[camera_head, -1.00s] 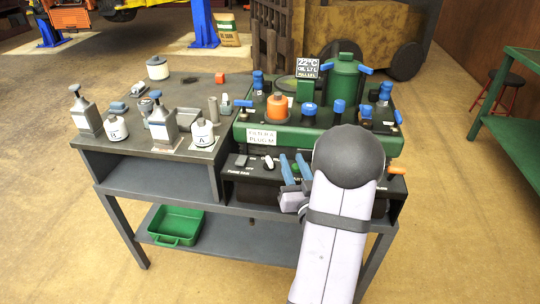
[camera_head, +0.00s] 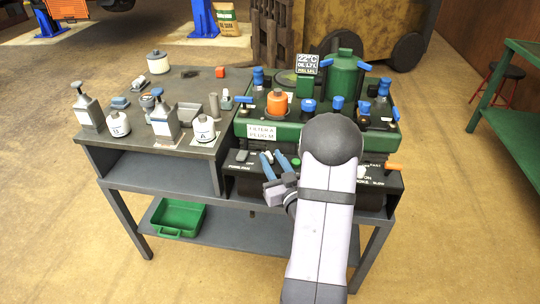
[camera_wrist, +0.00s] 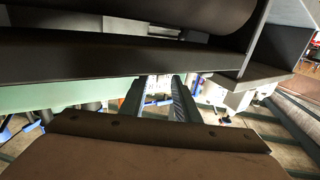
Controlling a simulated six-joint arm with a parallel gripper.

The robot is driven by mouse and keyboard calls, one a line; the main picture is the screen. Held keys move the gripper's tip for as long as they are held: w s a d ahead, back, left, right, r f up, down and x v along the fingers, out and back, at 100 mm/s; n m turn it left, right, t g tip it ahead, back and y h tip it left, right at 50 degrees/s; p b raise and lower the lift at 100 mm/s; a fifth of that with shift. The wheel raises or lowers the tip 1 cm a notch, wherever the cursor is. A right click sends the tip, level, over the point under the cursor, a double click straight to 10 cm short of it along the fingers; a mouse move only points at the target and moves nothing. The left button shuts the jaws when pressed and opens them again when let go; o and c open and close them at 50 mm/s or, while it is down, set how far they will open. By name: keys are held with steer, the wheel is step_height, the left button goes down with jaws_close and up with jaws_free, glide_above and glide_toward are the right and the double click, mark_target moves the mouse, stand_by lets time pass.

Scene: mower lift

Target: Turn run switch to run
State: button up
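The black control panel (camera_head: 246,168) is on the front of the bench under the green engine unit. A small switch (camera_head: 241,155) sits at its left end, above a label that seems to read FUME FAN. My gripper (camera_head: 270,154) is over the panel just right of that switch, its two blue fingers apart. The pale knob seen there earlier is mostly hidden by the fingers, so its setting cannot be read. In the wrist view the two fingers (camera_wrist: 158,82) stand apart with a gap between them and nothing clearly held.
An orange lever (camera_head: 394,167) is at the panel's right end. The green engine unit (camera_head: 300,137) with blue-capped parts rises behind. Pump bottles (camera_head: 163,122) and white jars (camera_head: 204,130) stand on the left bench top. A green tray (camera_head: 178,217) is on the lower shelf.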

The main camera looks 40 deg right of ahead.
steer(key=shift+x, duration=1.15)
jaws_close()
